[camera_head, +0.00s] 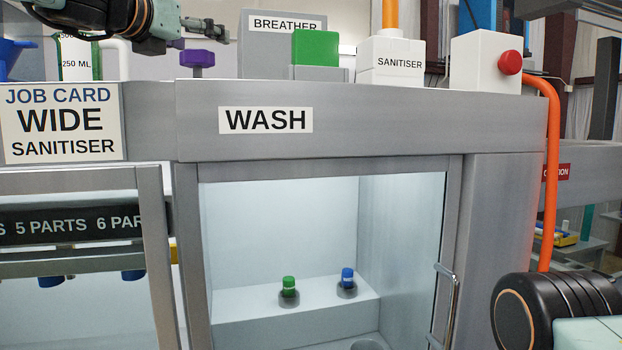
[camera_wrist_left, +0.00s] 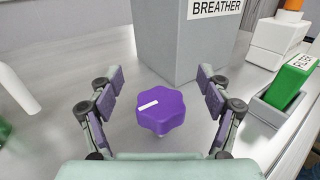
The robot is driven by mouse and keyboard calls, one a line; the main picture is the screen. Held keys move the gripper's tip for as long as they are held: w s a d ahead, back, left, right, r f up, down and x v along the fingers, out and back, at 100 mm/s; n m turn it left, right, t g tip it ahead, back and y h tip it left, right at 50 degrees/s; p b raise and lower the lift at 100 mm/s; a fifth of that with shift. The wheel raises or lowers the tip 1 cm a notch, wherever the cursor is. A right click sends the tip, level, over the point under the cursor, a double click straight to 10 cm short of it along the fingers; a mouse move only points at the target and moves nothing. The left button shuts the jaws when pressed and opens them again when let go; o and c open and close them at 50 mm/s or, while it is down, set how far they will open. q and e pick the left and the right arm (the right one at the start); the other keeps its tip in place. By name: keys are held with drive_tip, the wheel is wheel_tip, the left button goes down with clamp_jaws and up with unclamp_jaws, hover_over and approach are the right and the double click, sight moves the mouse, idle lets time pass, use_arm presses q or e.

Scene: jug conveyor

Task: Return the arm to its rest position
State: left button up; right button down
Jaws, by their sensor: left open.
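My left gripper (camera_head: 213,34) comes in from the top left in the head view, above the top of the wash cabinet. In the left wrist view my left gripper (camera_wrist_left: 162,112) is open, with a finger on each side of a purple star-shaped knob (camera_wrist_left: 160,108). The fingers appear apart from the knob. The purple knob (camera_head: 197,58) stands on the cabinet top in the head view, just below and left of the gripper tips. A dark and pale arm part of mine (camera_head: 540,315) shows at the lower right; my right gripper is not visible.
A grey BREATHER box (camera_head: 262,40), a green block (camera_head: 316,47), a white SANITISER box (camera_head: 391,62) and a red button (camera_head: 510,62) stand on the cabinet top. Below is the WASH cabinet (camera_head: 320,130) with a door handle (camera_head: 446,300). An orange pipe (camera_head: 550,170) runs down the right.

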sight(186, 53)
use_arm(q)
drive_tip(key=shift+f, duration=1.65)
drive_tip(key=shift+r, duration=0.1)
